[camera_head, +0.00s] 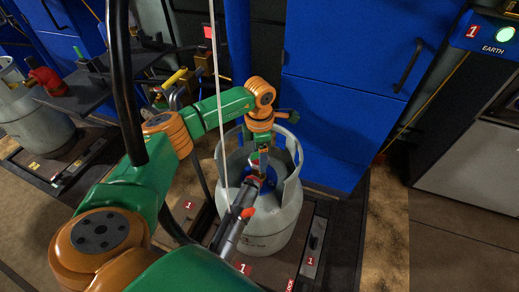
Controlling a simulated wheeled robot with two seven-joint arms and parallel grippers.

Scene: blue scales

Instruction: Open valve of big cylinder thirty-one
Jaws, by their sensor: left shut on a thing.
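A big grey cylinder (275,225) with a collar around its top stands upright on a dark platform, right of the middle of the head view. The print on its side is too small to read. My left gripper (257,168) reaches down inside the collar from above and is shut on the valve at the top of the cylinder. The fingers and arm hide most of the valve, so its position cannot be told. My right gripper is not in view.
A blue cabinet (345,90) stands close behind the cylinder. Red labels marked 1 (310,261) are on the platform. Another grey cylinder (35,120) stands at the left near a dark shelf. A thin pale cable (216,80) hangs in front. Brown floor (388,230) is free at the right.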

